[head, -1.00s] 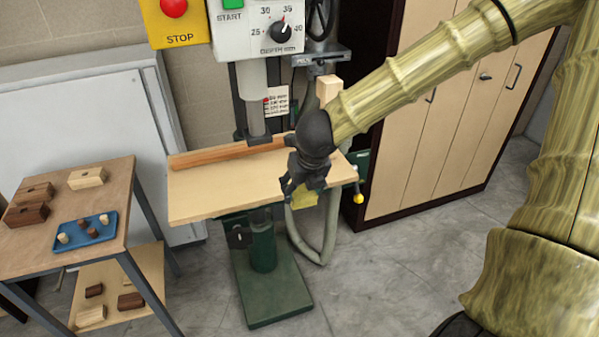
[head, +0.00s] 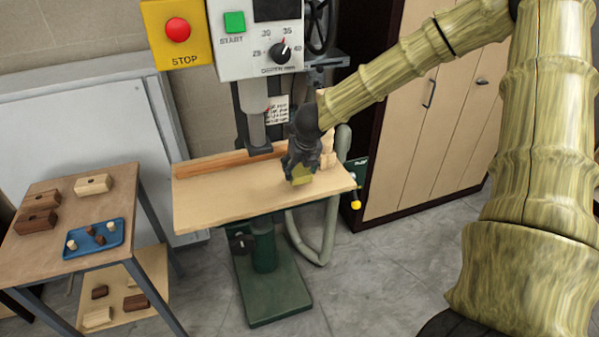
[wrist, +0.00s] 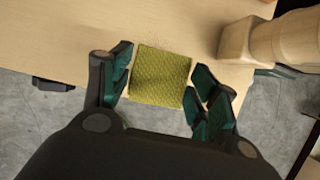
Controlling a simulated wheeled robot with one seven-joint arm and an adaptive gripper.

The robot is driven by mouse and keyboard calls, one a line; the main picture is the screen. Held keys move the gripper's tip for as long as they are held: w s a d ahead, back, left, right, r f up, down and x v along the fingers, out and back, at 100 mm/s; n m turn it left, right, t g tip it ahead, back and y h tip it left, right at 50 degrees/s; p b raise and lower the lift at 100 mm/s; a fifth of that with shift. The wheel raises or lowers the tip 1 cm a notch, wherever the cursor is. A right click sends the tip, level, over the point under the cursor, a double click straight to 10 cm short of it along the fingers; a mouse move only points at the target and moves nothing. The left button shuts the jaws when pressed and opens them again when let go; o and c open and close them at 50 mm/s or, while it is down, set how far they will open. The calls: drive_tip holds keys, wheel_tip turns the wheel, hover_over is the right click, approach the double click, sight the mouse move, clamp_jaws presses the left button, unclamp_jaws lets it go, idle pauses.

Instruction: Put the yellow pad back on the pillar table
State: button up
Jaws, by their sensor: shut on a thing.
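The yellow pad (wrist: 161,76) is a small square with a textured face, seen from above between the fingers of my gripper (wrist: 160,92) in the wrist view. In the head view the yellow pad (head: 301,176) shows just below the dark fingers of my gripper (head: 301,168). My gripper is shut on the pad and points down over the right part of the pillar table's wooden top (head: 225,205). In the wrist view the pad overlaps the table's edge region. I cannot tell whether the pad touches the top.
A turned pale wooden piece (wrist: 250,40) stands close to the right of my gripper. A wooden fence (head: 220,163) runs along the back of the top, by the drill column. A side table (head: 80,205) with blocks and a blue tray (head: 95,239) stands left.

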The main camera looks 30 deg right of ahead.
sight(300, 171)
drive_tip(key=shift+w+d, duration=0.2)
drive_tip(key=shift+w, duration=0.05)
drive_tip(key=shift+w+f+p, duration=0.1)
drive_tip(key=shift+f+p, duration=0.75)
drive_tip(key=shift+f, duration=0.95)
drive_tip(key=shift+f, duration=0.1)
drive_tip(key=o, duration=0.9)
drive_tip(key=shift+r, duration=0.2)
drive_tip(key=shift+b+v, duration=1.1)
drive_tip(key=shift+v, duration=4.8)
